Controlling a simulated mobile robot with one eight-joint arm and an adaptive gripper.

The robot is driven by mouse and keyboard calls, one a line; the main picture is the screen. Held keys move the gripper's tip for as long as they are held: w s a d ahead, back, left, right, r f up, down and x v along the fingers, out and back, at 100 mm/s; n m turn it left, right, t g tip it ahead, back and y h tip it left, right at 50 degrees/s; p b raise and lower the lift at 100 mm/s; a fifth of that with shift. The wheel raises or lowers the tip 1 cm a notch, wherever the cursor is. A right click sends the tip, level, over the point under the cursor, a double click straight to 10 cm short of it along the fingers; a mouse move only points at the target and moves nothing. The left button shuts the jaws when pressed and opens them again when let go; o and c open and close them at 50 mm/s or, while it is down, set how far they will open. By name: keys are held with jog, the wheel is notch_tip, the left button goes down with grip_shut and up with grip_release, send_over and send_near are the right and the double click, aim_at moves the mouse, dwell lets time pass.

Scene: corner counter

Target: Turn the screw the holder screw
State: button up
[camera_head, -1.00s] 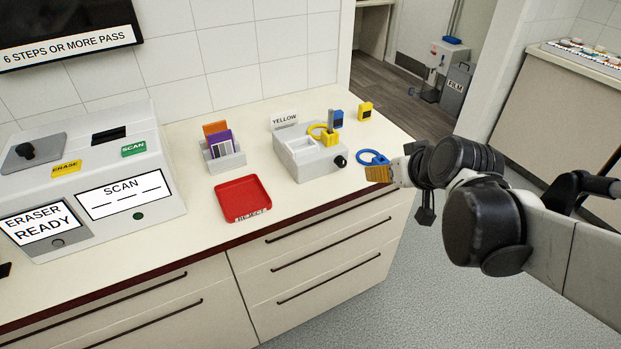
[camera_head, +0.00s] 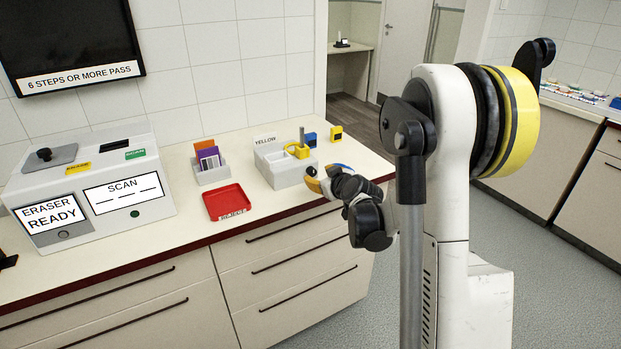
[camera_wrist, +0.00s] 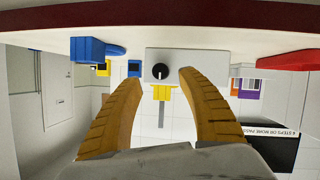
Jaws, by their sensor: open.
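The holder is a white block (camera_head: 268,168) on the counter near the YELLOW sign. The holder screw is a black round knob (camera_wrist: 160,71) with a white mark on the holder's front face; it also shows in the head view (camera_head: 311,171). A yellow ring-handled piece (camera_head: 298,151) with a grey upright post sits on the holder. My gripper (camera_wrist: 160,77) has two tan fingers, open and empty, spread left and right of the knob in the wrist view. In the head view my gripper (camera_head: 319,181) is just in front of the knob. Contact cannot be told.
A blue ring-handled piece (camera_wrist: 95,50) lies beside the holder, close to my gripper. A blue block (camera_head: 310,139) and a yellow block (camera_head: 336,133) stand behind. A red REJECT tray (camera_head: 228,202), a card rack (camera_head: 213,174) and the eraser machine (camera_head: 88,190) are left.

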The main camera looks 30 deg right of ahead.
aim_at(313, 173)
jog(key=b+x, duration=0.1)
jog(key=x, duration=0.4)
grip_shut()
